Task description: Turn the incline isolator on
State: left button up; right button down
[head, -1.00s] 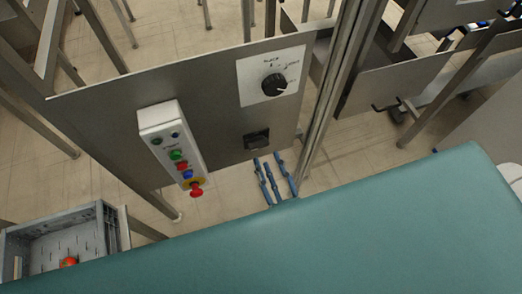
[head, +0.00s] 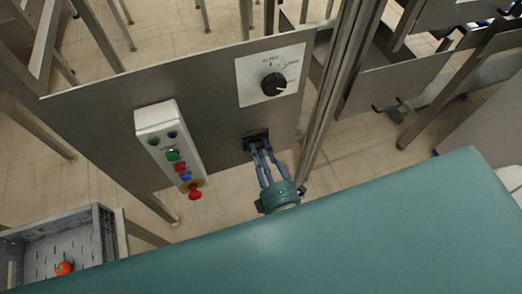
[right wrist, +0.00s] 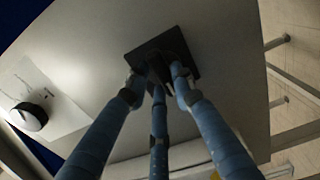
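A small black switch on a square black plate (head: 249,139) is low on the grey metal panel (head: 105,115). It bears no label that I can read, so I cannot tell for sure that it is the incline isolator. The blue fingers of my right gripper (head: 258,147) reach up to it. In the right wrist view the fingertips (right wrist: 157,84) are spread around the dark handle on the black plate (right wrist: 187,45). Whether they grip the handle is not clear, and the handle's position is largely hidden. My left gripper is not in view.
A black rotary knob (head: 273,84) on a white labelled plate sits above the switch; it also shows in the right wrist view (right wrist: 29,116). A white button box (head: 157,121) with coloured buttons is to the left. A grey crate (head: 101,220) with a tomato (head: 64,268) is lower left. A metal post stands right.

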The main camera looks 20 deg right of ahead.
jog(key=shift+m, duration=0.3)
jog(key=m+p, duration=0.1)
jog(key=m, duration=0.1)
jog(key=shift+m, duration=0.4)
jog(key=m+p, duration=0.1)
jog(key=m, duration=0.3)
jog(key=shift+d+f+m, duration=0.1)
jog(key=shift+d+m, duration=0.05)
jog(key=shift+m, duration=0.15)
jog(key=m, duration=0.4)
jog(key=shift+f+m, duration=0.1)
jog(key=shift+m, duration=0.2)
jog(key=m, duration=0.5)
jog(key=shift+d+f, duration=0.1)
jog(key=shift+f, duration=0.05)
jog(key=c, duration=1.5)
grip_release()
jog(key=shift+o, duration=0.2)
